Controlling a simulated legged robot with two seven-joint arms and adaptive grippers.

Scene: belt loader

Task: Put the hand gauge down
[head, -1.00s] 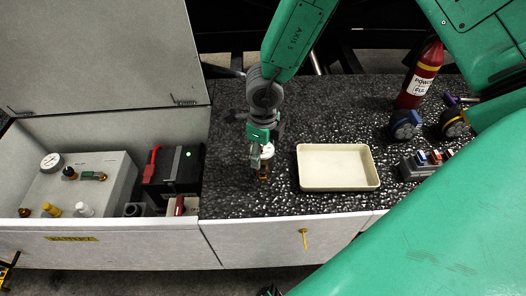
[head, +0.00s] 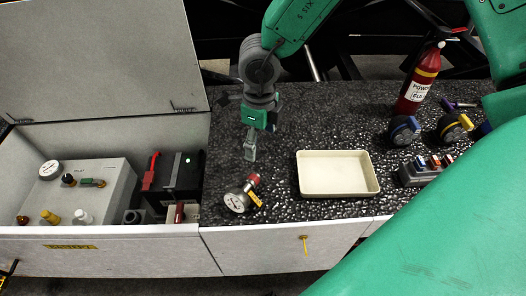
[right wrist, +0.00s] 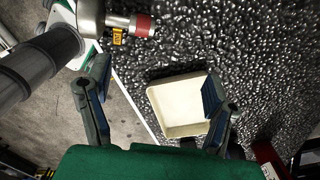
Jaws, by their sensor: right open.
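The hand gauge (head: 237,202), with a round white dial, a red end and a yellow tag, lies on the speckled black worktop (head: 285,125) near its front edge, left of the cream tray. In the right wrist view the gauge (right wrist: 118,21) shows at the top, partly cut off by the frame edge. My right gripper (head: 250,154) is above the worktop, behind the gauge and apart from it. My left gripper is not in view.
The empty cream tray (head: 338,173) sits right of the gauge. A red extinguisher (head: 418,82), blue (head: 404,130) and yellow (head: 452,126) round tools and a grey switch block (head: 420,172) stand at the right. An open-lidded bin (head: 100,228) is at the left.

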